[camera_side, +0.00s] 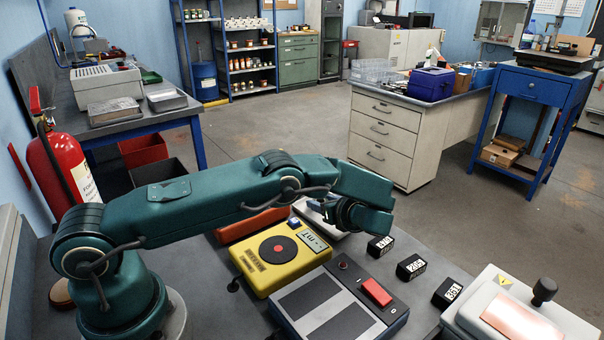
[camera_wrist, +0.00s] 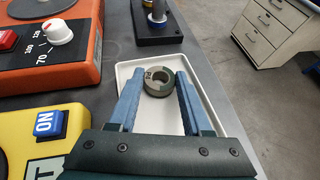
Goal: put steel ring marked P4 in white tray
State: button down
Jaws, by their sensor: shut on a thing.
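The steel ring (camera_wrist: 158,92) is a short grey ring with a round hole and a small pale mark that I cannot read clearly. It sits between the fingertips of my gripper (camera_wrist: 160,79) in the wrist view, and the blue fingers are shut on it. The white tray (camera_wrist: 158,121) lies under the ring and fingers. I cannot tell whether the ring touches the tray floor or hangs just above it. In the side view my gripper (camera_side: 345,214) is pointed down over the tray (camera_side: 325,226), and the ring is hidden there.
A yellow device (camera_side: 278,262) and an orange device (camera_wrist: 45,48) with a white knob stand beside the tray. A dark block with posts (camera_wrist: 170,25) is beyond it. Black numbered blocks (camera_side: 411,267) and a grey device with a red switch (camera_side: 340,305) stand nearby.

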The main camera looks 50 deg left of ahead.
jog(key=shift+c, duration=1.7)
grip_release()
jog(key=shift+f, duration=0.15)
